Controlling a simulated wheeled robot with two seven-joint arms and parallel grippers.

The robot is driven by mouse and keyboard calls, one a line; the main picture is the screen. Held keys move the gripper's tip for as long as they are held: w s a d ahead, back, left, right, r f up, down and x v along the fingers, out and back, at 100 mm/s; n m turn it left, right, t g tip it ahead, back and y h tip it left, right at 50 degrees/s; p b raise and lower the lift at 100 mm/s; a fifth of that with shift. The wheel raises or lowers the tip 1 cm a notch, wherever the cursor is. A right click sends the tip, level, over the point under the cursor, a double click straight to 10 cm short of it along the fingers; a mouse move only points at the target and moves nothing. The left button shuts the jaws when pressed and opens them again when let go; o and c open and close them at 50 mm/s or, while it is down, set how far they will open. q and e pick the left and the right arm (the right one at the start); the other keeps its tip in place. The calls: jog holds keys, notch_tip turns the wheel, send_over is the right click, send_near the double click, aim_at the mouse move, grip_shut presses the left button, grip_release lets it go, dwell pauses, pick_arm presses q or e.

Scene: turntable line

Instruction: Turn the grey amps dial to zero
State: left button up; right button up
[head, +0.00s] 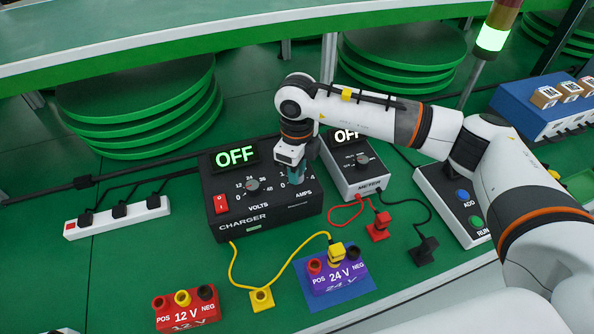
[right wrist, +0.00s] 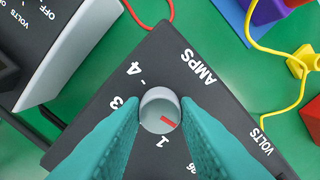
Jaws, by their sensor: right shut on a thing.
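The charger (head: 262,205) is a black box with a lit OFF display, a VOLTS dial (head: 253,185) and an AMPS side at its right. The grey amps dial (right wrist: 159,108) shows in the right wrist view as a round knob with a short red mark. The mark points down and right in that view, near the 1; the number further along is partly hidden. My right gripper (head: 296,174) comes down on the amps side and hides the dial in the head view. Its teal fingers are shut on the dial. My left gripper is not in view.
A meter (head: 354,172) stands close right of the charger. A red switch (head: 221,204) is on the charger's front left. Red 12 V (head: 188,311) and purple 24 V (head: 338,283) terminal blocks and a yellow lead (head: 234,268) lie in front. A power strip (head: 117,217) is at left.

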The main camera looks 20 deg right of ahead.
dwell(0.4)
jog(key=o, duration=1)
notch_tip(320, 180, up, 12)
jog(key=shift+r+b, duration=0.1)
jog(key=shift+b, duration=0.8)
